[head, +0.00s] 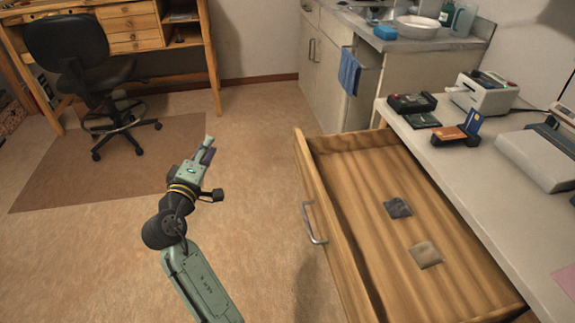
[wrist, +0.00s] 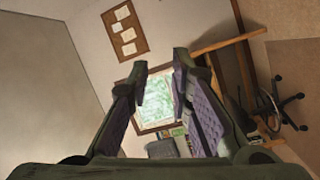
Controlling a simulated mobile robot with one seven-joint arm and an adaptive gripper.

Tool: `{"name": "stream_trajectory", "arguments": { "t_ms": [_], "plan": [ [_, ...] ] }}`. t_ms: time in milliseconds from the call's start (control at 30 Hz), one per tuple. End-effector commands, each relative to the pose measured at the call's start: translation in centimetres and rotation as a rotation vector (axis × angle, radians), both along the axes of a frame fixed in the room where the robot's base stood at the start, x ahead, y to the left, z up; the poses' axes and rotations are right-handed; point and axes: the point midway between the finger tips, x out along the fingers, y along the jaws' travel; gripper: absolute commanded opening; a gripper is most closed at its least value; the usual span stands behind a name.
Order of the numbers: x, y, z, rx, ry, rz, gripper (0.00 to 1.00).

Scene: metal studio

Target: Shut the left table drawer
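The wooden table drawer (head: 437,205) is pulled far out from under the white table (head: 508,191) at the right of the head view. Its front panel faces left and carries a metal bar handle (head: 312,225). A dark square piece (head: 397,208) and a light brown square piece (head: 425,255) lie on the drawer floor. My gripper (head: 209,147) is in the air left of the drawer, well apart from the handle, pointing up and away. In the wrist view its two purple-padded fingers (wrist: 160,80) stand apart with nothing between them. The drawer is not in the wrist view.
On the table are a card reader (head: 457,136), a black device (head: 412,103) and a white printer (head: 482,92). A desk chair (head: 90,80) stands at the back left. A sink cabinet (head: 345,70) is behind the drawer. The floor between my arm and the drawer is clear.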

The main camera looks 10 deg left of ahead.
Motion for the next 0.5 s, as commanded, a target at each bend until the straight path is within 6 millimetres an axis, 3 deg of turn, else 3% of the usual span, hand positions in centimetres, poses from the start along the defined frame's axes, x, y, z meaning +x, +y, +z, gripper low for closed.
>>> {"name": "stream_trajectory", "arguments": {
  "t_ms": [33, 100, 200, 367, 500],
  "plan": [
    [0.6, -2.6, -3.6, -0.100, 0.041, -0.108, 0.14],
    [0.9, -6.1, -6.7, -0.221, 0.083, -0.244, 0.09],
    [0.5, -9.4, -9.2, -0.337, 0.120, -0.373, 0.03],
    [0.6, -11.3, -10.1, -0.397, 0.135, -0.442, 0.00],
    [2.3, -12.1, -9.9, -0.394, 0.135, -0.444, 0.00]
  ]
}}
